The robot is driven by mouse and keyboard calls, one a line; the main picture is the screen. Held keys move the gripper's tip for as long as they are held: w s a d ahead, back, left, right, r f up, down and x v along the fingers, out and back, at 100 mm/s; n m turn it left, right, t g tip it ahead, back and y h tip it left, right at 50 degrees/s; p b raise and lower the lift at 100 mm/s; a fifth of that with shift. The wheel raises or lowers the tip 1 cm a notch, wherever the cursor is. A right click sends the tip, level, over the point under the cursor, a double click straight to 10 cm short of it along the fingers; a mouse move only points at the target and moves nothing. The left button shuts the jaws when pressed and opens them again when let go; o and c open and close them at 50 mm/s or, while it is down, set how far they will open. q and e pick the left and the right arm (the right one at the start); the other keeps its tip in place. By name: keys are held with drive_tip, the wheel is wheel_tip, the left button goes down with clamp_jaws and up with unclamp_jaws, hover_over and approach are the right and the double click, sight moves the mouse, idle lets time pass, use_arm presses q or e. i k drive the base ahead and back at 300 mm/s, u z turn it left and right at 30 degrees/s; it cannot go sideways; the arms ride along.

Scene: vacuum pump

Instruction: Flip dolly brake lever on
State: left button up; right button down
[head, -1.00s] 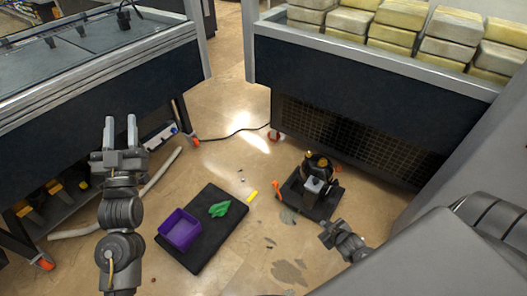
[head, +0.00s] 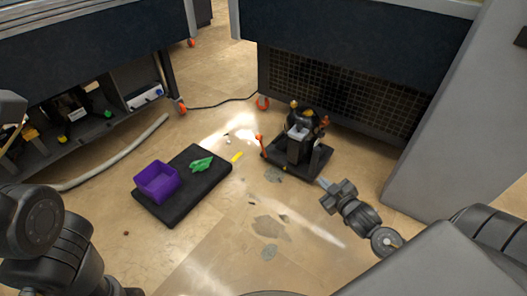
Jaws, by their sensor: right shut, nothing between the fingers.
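The dark dolly (head: 316,163) stands on the floor right of centre, with a black and grey vacuum pump (head: 299,134) on it. An upright orange lever (head: 261,145) shows at the dolly's left edge. Another orange part (head: 325,122) shows at its back right. I cannot tell for sure which one is the brake lever. My right gripper (head: 324,184) is shut and empty, just in front of the dolly's front right side and apart from both orange parts. Only links of my left arm show at lower left; its fingers are not in view.
A black mat (head: 175,212) left of the dolly bears a purple bin (head: 157,181) and a green cloth-like item (head: 201,164). A yellow strip (head: 237,157) lies beside it. A grille-fronted bench (head: 350,100) stands close behind the dolly. Floor in front is clear, with stains.

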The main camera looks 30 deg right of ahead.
sight(259, 137)
drive_tip(key=k, duration=0.3)
drive_tip(key=u, duration=1)
drive_tip(key=i, duration=2)
drive_tip(key=z, duration=1.85)
